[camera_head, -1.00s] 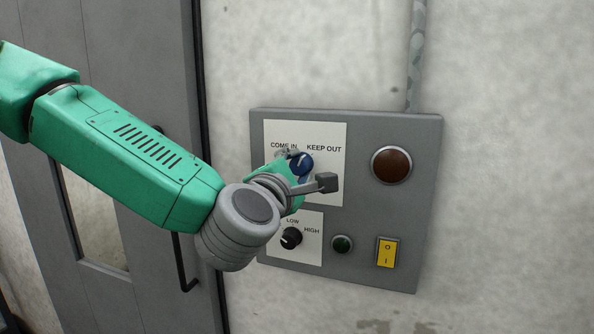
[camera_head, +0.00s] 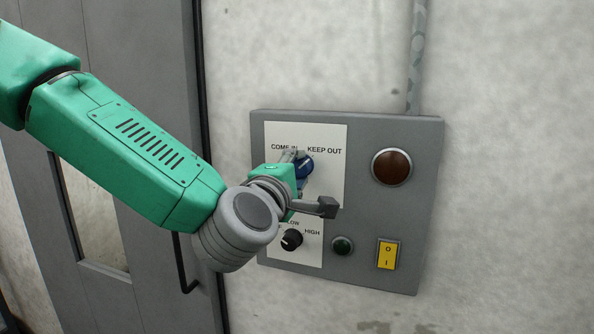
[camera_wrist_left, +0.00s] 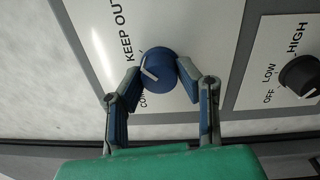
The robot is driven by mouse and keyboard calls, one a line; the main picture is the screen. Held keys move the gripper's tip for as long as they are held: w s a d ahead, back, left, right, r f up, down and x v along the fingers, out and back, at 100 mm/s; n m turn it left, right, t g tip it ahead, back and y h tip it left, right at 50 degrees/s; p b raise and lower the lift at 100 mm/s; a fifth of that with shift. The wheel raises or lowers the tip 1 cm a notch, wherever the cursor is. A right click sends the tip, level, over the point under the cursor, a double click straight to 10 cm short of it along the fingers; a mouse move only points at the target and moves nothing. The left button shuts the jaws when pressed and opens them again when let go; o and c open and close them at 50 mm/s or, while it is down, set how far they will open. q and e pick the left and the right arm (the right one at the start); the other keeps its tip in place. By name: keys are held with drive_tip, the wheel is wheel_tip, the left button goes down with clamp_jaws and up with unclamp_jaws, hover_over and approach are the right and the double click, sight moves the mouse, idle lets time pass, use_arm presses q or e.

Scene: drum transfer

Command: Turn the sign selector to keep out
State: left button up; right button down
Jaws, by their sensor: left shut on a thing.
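The sign selector is a blue round knob (camera_head: 307,168) with a white pointer line, on a white plate marked COME IN at left and KEEP OUT at right. In the left wrist view the knob (camera_wrist_left: 159,69) sits between the two fingers of my left gripper (camera_wrist_left: 160,76), which is shut on it. In the head view the left gripper (camera_head: 298,163) comes from the lower left and partly hides the knob. The pointer line seems to lean up and right there, but its exact setting is hard to tell. My right gripper is not in view.
The grey panel (camera_head: 400,255) also carries a brown-red round lamp (camera_head: 392,167), a black OFF/LOW/HIGH knob (camera_head: 291,240) just below my wrist, a green button (camera_head: 342,245) and a yellow switch (camera_head: 388,254). A grey door (camera_head: 150,60) with a dark handle (camera_head: 184,265) stands at left.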

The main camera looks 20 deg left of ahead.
use_arm(q)
drive_tip(key=shift+f, duration=0.1)
drive_tip(key=o, duration=1.1)
drive_tip(key=shift+o, duration=0.2)
drive_tip(key=shift+w, duration=0.15)
drive_tip(key=shift+d, duration=0.1)
drive_tip(key=shift+s, duration=0.4)
drive_tip(key=s, duration=0.6)
drive_tip(key=shift+s+a+f, duration=0.2)
drive_tip(key=shift+s+f, duration=0.05)
drive_tip(key=shift+s, duration=0.05)
